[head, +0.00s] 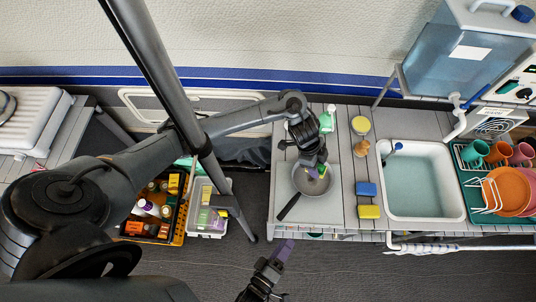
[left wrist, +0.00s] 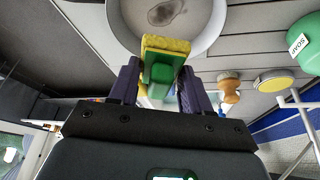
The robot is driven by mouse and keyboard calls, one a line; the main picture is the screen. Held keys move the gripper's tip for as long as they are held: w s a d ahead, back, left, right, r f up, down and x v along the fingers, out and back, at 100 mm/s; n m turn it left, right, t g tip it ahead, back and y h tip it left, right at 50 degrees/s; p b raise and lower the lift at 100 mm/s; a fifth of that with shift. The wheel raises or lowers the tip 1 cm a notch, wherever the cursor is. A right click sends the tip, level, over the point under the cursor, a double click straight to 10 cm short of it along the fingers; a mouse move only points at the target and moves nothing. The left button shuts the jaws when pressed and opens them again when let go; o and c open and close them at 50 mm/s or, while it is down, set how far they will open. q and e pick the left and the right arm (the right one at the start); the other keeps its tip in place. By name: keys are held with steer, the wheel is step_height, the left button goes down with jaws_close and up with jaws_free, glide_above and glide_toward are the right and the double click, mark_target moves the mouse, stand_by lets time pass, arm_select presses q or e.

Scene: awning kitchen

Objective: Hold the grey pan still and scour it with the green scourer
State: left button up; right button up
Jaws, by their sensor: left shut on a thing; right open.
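The grey pan (head: 302,184) sits on the left part of the counter, its dark handle pointing to the lower left. It also shows in the left wrist view (left wrist: 122,22), with a brownish stain (left wrist: 165,12) on its inside. My left gripper (head: 315,169) is over the pan's far right part, shut on the green scourer (left wrist: 160,72), which has a yellow pad. I cannot tell whether the scourer touches the pan. My right gripper (head: 268,272) is open and empty, low in the head view, off the counter's front edge and apart from the pan handle.
A blue sponge (head: 366,189) and a yellow sponge (head: 369,212) lie between pan and sink (head: 462,205). A wooden brush (head: 361,148), a yellow-topped tub (head: 361,125) and a green soap bottle (head: 327,121) stand behind. A dish rack (head: 474,196) is at right, crates (head: 180,235) at left.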

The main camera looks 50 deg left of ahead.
steer(key=n+y, duration=0.1)
steer(key=y, duration=0.1)
glide_toward(285, 209)
steer(key=s, duration=0.2)
steer(key=x, duration=1.2)
steer(key=shift+w+d+f, duration=0.1)
steer(key=shift+d+f, duration=0.2)
steer(key=shift+f, duration=0.1)
steer(key=shift+c, duration=0.5)
jaws_close()
